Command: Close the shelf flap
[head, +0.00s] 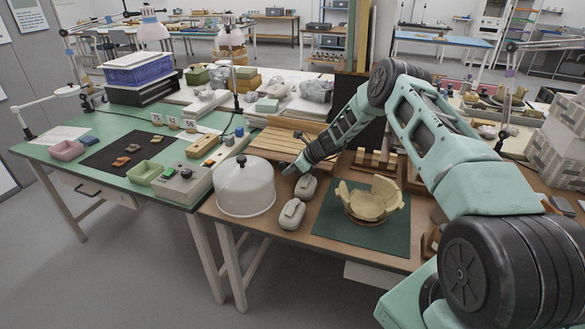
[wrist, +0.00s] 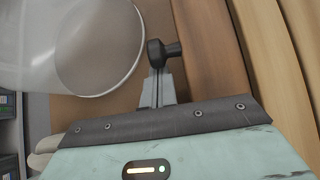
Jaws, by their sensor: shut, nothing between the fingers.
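A slatted wooden panel (head: 283,141), which looks like the shelf flap, lies low and nearly flat at the back of the brown bench. Its hinge and the shelf it belongs to cannot be made out. My gripper (head: 289,171) is at the panel's near edge, just right of the domed cover. Curved wooden slats (wrist: 255,60) fill the right of that view.
A clear domed cover (head: 244,190) with a dark knob stands close left of my gripper; it also shows in the wrist view (wrist: 100,45). Two grey weights (head: 292,214) lie below. A partly rebuilt bowl (head: 370,203) stands on a green mat (head: 335,230).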

